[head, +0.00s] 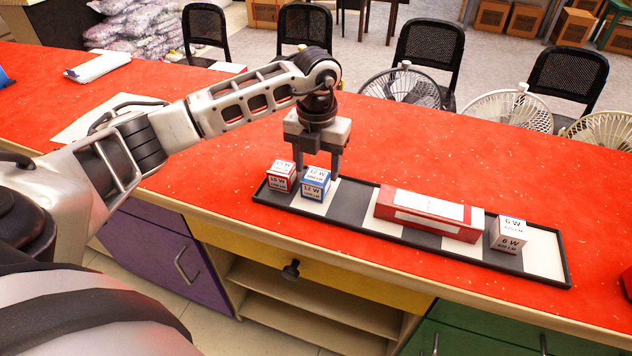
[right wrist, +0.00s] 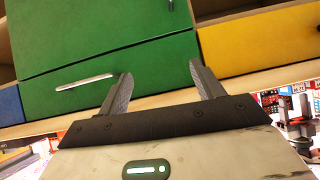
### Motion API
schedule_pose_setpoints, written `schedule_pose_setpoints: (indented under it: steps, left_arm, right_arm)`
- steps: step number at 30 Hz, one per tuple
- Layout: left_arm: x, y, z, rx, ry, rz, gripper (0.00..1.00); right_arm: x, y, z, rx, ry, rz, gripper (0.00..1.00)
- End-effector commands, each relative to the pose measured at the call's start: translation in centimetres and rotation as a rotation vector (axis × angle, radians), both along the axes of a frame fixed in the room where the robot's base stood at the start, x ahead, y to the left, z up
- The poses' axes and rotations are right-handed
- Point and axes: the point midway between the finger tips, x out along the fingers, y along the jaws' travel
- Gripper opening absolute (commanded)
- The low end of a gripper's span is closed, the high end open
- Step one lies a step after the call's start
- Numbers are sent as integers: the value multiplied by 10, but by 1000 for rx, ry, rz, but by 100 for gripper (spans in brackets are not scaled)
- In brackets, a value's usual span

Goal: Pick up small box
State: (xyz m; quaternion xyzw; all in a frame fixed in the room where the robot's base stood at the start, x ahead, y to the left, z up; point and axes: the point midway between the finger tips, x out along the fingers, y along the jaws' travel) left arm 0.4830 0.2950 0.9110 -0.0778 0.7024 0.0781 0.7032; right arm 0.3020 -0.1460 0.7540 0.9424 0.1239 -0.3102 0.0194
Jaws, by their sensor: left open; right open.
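Several boxes stand on a long black-and-white tray (head: 349,213) on the red counter in the head view. A red-and-white small box (head: 281,177) marked 15 W is at the tray's left end. A blue-and-white small box (head: 315,183) marked 12 W stands just right of it. A white small box (head: 508,234) marked 6 W is near the right end. My left gripper (head: 320,170) points down at the blue box, its fingers open beside or behind that box; contact is unclear. My right gripper (right wrist: 161,85) is open and empty in the right wrist view, facing green cabinet fronts.
A long red box (head: 430,213) lies on the tray between the blue and 6 W boxes. The red counter (head: 420,150) is clear behind the tray. Black chairs (head: 429,50) and fans (head: 508,108) stand beyond it. Drawers and open shelves are below the front edge.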

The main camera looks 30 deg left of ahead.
Motion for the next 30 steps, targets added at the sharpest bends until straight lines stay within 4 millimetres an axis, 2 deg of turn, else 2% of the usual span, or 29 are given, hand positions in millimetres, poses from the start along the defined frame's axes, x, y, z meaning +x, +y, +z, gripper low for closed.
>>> schedule_pose_setpoints:
  steps: [5,9,18,21,22,30]
  left_arm:
    - [-5,2,-25,0,7,0,56]
    - [-4,2,-43,0,3,0,56]
    - [-3,2,-49,0,0,-1,56]
    - [-3,2,-49,0,0,-1,29]
    - [-3,2,-48,0,0,-1,22]
    - [-3,3,-48,0,-1,-1,22]
  right_arm:
    - [-1,-2,6,-5,4,-1,67]
    - [-4,-3,1,-9,15,-3,67]
    - [-6,-4,-1,-11,19,-4,67]
    - [-5,-4,0,-11,18,-4,67]
    - [-5,-4,0,-11,18,-3,67]
    - [-5,-4,1,-11,15,-3,67]
